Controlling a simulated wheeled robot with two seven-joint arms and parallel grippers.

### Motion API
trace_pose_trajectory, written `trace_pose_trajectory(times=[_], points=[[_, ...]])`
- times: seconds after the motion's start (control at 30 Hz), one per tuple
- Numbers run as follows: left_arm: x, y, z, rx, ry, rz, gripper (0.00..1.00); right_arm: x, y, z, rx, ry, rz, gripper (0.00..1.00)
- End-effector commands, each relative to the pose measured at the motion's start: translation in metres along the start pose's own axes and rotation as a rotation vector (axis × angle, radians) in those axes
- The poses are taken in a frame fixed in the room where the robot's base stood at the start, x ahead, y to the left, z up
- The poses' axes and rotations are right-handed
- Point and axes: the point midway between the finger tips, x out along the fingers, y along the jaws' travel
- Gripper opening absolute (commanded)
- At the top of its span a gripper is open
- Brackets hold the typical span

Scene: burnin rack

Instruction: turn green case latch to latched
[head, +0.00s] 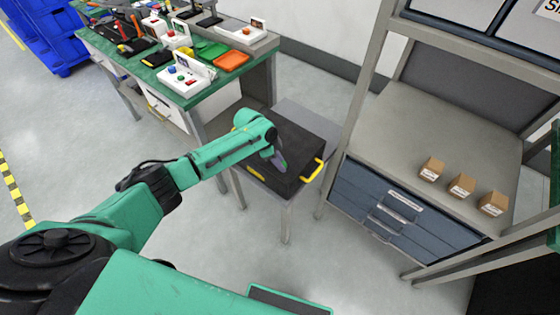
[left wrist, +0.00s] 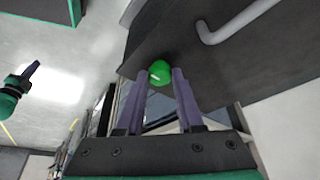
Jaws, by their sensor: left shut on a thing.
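A dark case (head: 302,142) sits on a small grey stand, with a yellow handle (head: 314,170) on its right side and a yellow part (head: 255,173) at its front edge. My left gripper (head: 281,166) reaches down to the case. In the left wrist view, the round green latch (left wrist: 160,73), with a pale mark on it, sits between the tips of the two purple fingers (left wrist: 162,88), which are shut on it. What looks like my right gripper (left wrist: 30,78) shows at the left of the left wrist view, apart from the case.
A workbench (head: 215,97) with tools, trays and small devices stands behind the case. To the right is a rack with blue drawers (head: 385,205) and several cardboard boxes (head: 461,186). A grey bar (left wrist: 238,22) sticks out near the latch. Floor is clear in front.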

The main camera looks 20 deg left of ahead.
Motion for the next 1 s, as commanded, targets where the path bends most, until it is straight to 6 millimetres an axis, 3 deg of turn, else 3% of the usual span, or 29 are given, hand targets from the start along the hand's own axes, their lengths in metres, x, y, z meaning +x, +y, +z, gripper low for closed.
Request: trace_pose_trajectory(times=[0.37, 1.0], points=[[-0.004, 0.003, -0.003, -0.169, 0.002, -0.068, 0.00, -0.028, 0.005, -0.002, 0.000, -0.001, 0.006, 0.00], [-0.001, 0.007, -0.005, -0.719, 0.003, -0.295, 0.00, -0.078, 0.005, -0.006, 0.001, -0.002, 0.006, 0.00]])
